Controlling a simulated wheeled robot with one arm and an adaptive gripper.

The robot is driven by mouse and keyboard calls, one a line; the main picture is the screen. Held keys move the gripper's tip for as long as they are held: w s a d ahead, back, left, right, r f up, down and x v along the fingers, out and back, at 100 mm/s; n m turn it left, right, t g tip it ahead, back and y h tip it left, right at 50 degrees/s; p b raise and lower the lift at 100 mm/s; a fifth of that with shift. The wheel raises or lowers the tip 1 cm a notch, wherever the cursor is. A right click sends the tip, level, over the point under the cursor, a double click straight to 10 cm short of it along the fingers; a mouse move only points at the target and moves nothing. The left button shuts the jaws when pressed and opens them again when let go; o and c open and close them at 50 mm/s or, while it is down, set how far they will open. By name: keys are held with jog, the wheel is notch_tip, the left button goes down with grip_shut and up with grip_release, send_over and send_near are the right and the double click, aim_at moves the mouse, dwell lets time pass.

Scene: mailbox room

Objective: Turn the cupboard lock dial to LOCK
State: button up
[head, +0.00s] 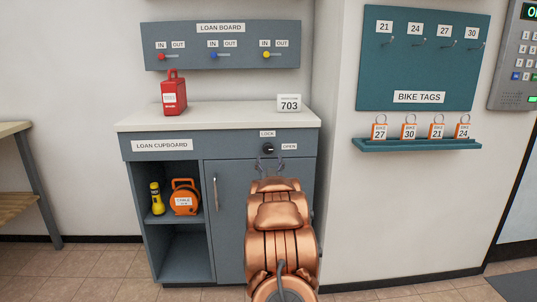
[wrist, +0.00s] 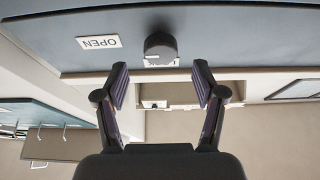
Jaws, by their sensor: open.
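The dark round lock dial (head: 268,149) sits on the grey cupboard front, below the LOCK label (head: 267,133) and left of the OPEN label (head: 289,146). In the wrist view, which is upside down, the dial (wrist: 160,45) is ahead between the fingers and the OPEN label (wrist: 98,42) is to its left. Which label the dial points to is too small to tell. My gripper (head: 268,163) is open and empty, just below the dial in the head view. In the wrist view my gripper (wrist: 160,67) has a finger on each side, apart from the dial.
The cupboard top (head: 220,116) holds a red can (head: 173,93) and a 703 sign (head: 289,103). A tag ledge (head: 416,145) juts from the wall at right.

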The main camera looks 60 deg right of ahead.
aim_at(268, 151)
jog(key=shift+b+x, duration=0.45)
jog(key=shift+x, duration=2.1)
jog(key=shift+c, duration=0.2)
jog(key=shift+w, duration=0.1)
jog(key=c, duration=1.1)
